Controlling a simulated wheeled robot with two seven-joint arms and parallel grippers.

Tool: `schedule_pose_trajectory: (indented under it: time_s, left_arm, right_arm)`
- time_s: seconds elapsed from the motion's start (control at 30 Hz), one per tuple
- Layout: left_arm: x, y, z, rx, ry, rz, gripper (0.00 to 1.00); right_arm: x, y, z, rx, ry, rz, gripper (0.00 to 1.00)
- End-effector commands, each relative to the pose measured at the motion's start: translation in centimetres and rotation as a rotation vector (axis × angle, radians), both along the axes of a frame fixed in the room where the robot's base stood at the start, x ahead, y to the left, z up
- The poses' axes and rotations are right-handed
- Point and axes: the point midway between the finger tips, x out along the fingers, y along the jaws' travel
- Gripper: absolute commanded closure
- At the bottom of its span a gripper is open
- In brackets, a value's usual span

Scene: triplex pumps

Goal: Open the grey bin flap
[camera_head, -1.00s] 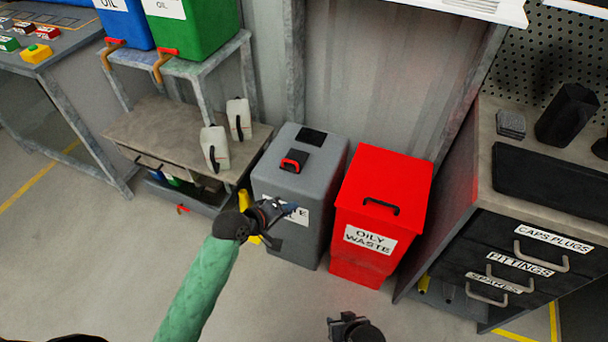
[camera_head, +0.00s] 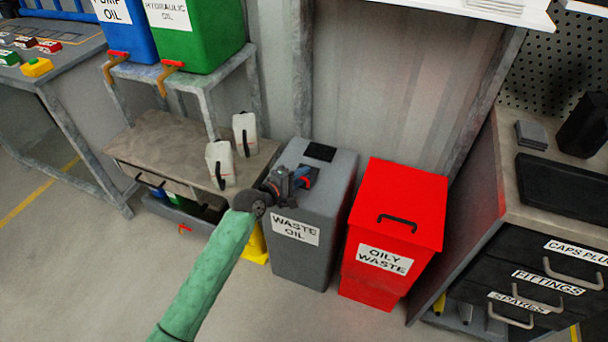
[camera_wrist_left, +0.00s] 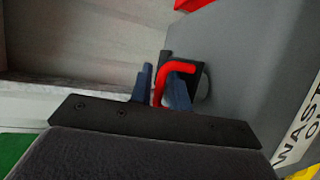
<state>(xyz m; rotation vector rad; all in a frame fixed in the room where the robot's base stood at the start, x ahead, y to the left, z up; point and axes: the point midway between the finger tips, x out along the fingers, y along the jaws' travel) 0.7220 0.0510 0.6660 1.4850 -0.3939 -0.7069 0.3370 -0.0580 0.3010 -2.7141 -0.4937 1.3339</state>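The grey bin (camera_head: 300,265) with a "WASTE OIL" label stands against the wall, and it also shows in the wrist view (camera_wrist_left: 235,70). The flap in its top carries a bent red handle (camera_wrist_left: 178,67). My left gripper (camera_head: 300,177) is over the top of the bin, at the handle. In the left wrist view, its two blue fingers (camera_wrist_left: 160,92) stand close on either side of the handle. I cannot tell whether they grip it. My right gripper is out of view.
A red "OILY WASTE" bin (camera_head: 395,205) stands just right of the grey bin. A low bench (camera_head: 160,138) with two white jugs (camera_head: 221,165) is on the left. A drawer cabinet (camera_head: 500,250) is on the right. The floor in front is clear.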

Motion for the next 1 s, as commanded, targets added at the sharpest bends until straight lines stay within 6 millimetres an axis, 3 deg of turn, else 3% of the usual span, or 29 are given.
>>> schedule_pose_trajectory:
  time_s: [0.4,0.53,1.0]
  left_arm:
    - [0.75,-0.69,-0.17,0.001,-0.001,0.000,0.82]
    - [0.74,-0.68,-0.18,0.001,-0.001,0.000,1.00]
    - [0.76,-0.68,0.07,0.004,0.010,0.000,1.00]
  right_arm:
    - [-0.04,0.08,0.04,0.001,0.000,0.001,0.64]
    - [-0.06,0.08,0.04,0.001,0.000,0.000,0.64]
    - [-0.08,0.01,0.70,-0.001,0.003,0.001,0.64]
